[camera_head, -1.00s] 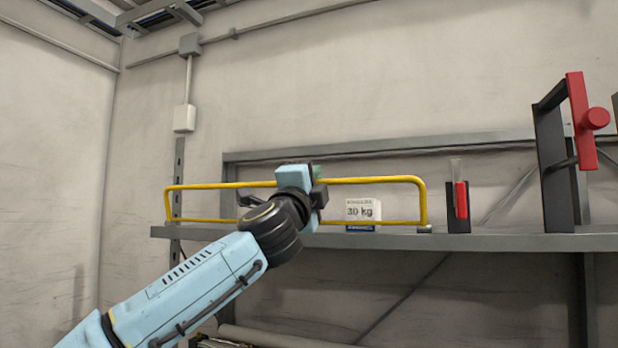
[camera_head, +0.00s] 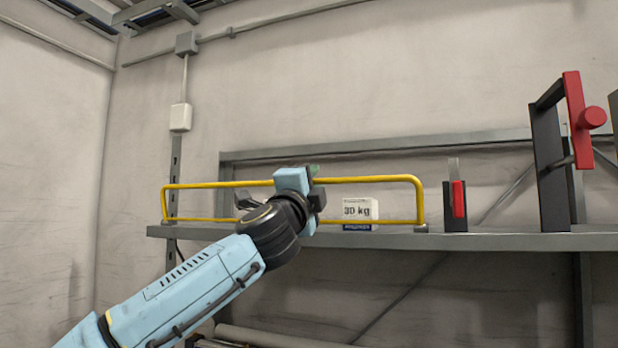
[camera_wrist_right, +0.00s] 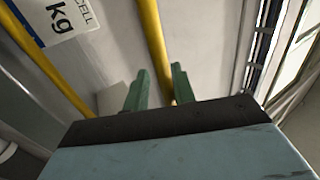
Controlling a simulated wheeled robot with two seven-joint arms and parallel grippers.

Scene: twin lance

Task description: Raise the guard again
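The guard is a yellow tube frame (camera_head: 388,180) standing upright along the front of a grey shelf. Its bars also show in the wrist view (camera_wrist_right: 152,30). My right gripper (camera_head: 312,172) is at the middle of the guard's top bar, and its wrist covers part of the frame. In the wrist view the two green fingers (camera_wrist_right: 158,88) are apart, and the yellow bar runs in the gap between them, close to the right finger. Whether they touch the bar is unclear. My left gripper is not in view.
A white box marked 30 kg (camera_head: 359,211) stands on the shelf (camera_head: 480,241) behind the guard. Right of the guard are a black holder with a red part (camera_head: 458,203) and a dark bracket with a red handle (camera_head: 577,120).

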